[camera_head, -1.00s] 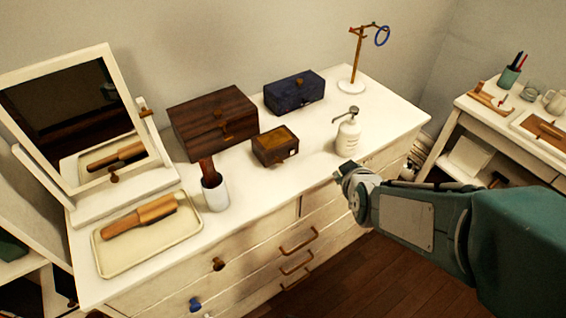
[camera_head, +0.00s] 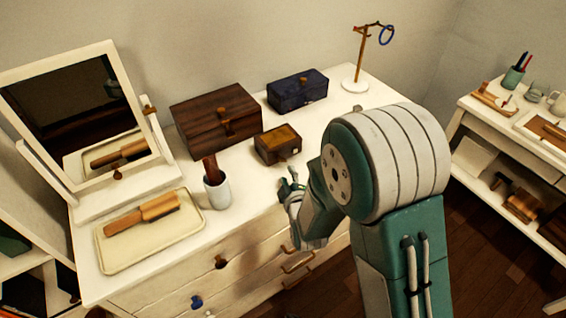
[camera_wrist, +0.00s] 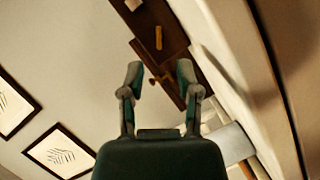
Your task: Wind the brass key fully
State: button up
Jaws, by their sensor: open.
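A small brown box with a yellowish lid panel (camera_head: 278,145) stands on the white dresser (camera_head: 240,225). A small brass-coloured piece (camera_wrist: 163,78) shows at a dark wooden box in the wrist view, between my fingers in the picture; it looks like the key, but its shape is unclear. In the head view I cannot make out the key clearly. My gripper (camera_head: 288,180) is just in front of the small box, over the dresser's front edge, apart from the box. In the wrist view my gripper (camera_wrist: 160,74) has its two fingers spread with nothing held.
A larger wooden box (camera_head: 216,115) and a dark blue box (camera_head: 297,91) stand behind. A white cup with a brush (camera_head: 217,193), a tray (camera_head: 188,222) and a mirror (camera_head: 70,115) are to the left. A brass stand (camera_head: 356,85) is at the back right.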

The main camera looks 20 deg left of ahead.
aim_at(283, 171)
jog(key=x, duration=0.6)
jog(key=shift+w+a, duration=0.15)
jog(key=shift+w, duration=0.05)
grip_shut()
